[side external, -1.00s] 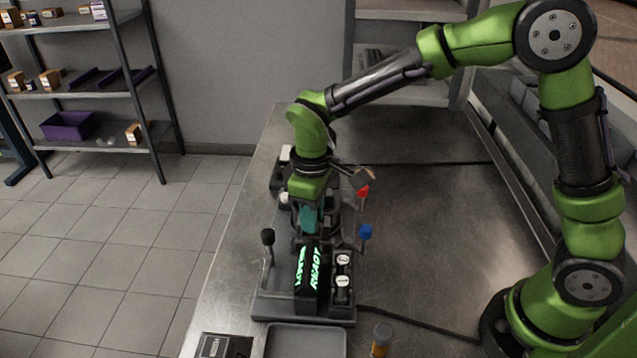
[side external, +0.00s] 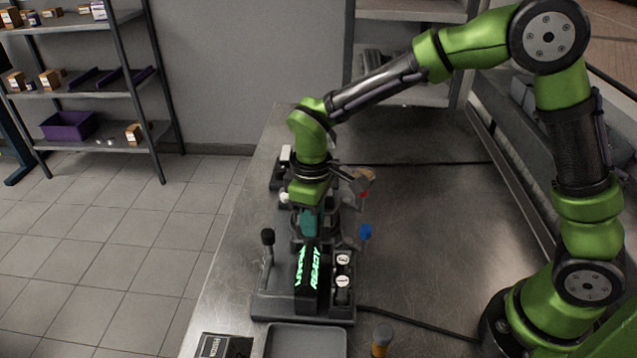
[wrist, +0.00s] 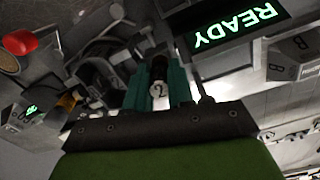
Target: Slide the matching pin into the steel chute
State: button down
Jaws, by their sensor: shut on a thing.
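My gripper (side external: 308,226) has teal fingers and points down over the fixture behind the black display box. In the wrist view the fingers (wrist: 160,92) are shut on a dark pin (wrist: 158,70) with a white end marked "2" (wrist: 158,92). The pin is hidden in the side view. Two more dark pins with white labelled ends (side external: 343,260) (side external: 342,282) stand in a rack right of the display. I cannot clearly pick out the steel chute; dark curved fixture parts (wrist: 100,75) lie left of the fingers in the wrist view.
The black display box (side external: 308,282) shows green "READY" text. A black-knobbed lever (side external: 268,238) stands left and a blue-knobbed one (side external: 365,231) right. A red knob (wrist: 19,42) shows in the wrist view. An empty grey tray (side external: 306,326) lies in front. The bench right is mostly clear.

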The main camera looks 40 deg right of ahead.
jog(key=c, duration=0.7)
grip_release()
jog(key=shift+o, duration=1)
jog(key=shift+s+a, duration=0.1)
jog(key=shift+a, duration=0.05)
jog(key=shift+a, duration=0.1)
jog(key=shift+c, duration=0.5)
jog(key=shift+r, duration=0.1)
jog(key=shift+r, duration=0.65)
jog(key=shift+o, duration=0.5)
jog(key=shift+r, duration=1.15)
jog(key=shift+d+r, duration=0.15)
jog(key=shift+r, duration=0.9)
jog(key=shift+d+r, duration=0.1)
jog(key=shift+r, duration=0.95)
